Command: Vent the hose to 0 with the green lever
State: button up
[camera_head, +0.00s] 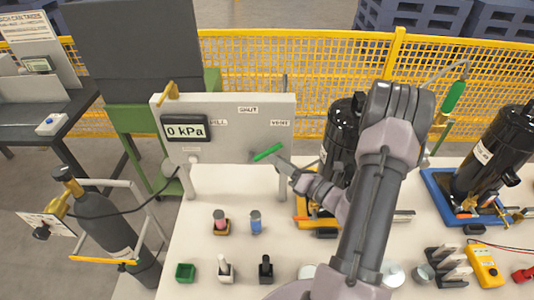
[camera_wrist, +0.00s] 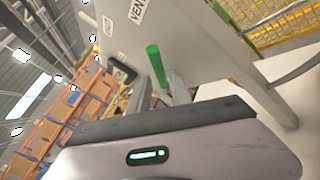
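The grey panel (camera_head: 225,145) stands at the back of the table. Its display (camera_head: 185,131) reads 0 kPa. Labels on it read SHUT (camera_head: 248,110) at the top and VENT (camera_head: 279,123) at the right; a partly hidden one is at the left. The green lever (camera_head: 268,152) is low at the panel's right, tilted, below the VENT label. In the wrist view the green lever (camera_wrist: 157,65) rises just in front of my gripper (camera_wrist: 172,92), close to a grey finger. In the head view my gripper (camera_head: 284,166) is right at the lever. Whether the fingers touch or grip it is unclear.
A gas cylinder (camera_head: 105,225) with a black hose stands at left. Black compressors (camera_head: 492,165) stand at right, one behind my arm. Small fittings and a yellow meter (camera_head: 483,266) lie along the front. A yellow mesh fence (camera_head: 310,75) runs behind.

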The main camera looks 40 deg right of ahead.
aim_at(267, 153)
jog(key=w, duration=0.3)
jog(key=w+a, duration=0.1)
jog(key=w, duration=0.1)
jog(key=shift+w, duration=0.15)
jog(key=shift+d, duration=0.1)
jog(key=shift+c, duration=0.3)
grip_shut()
dwell(0.9)
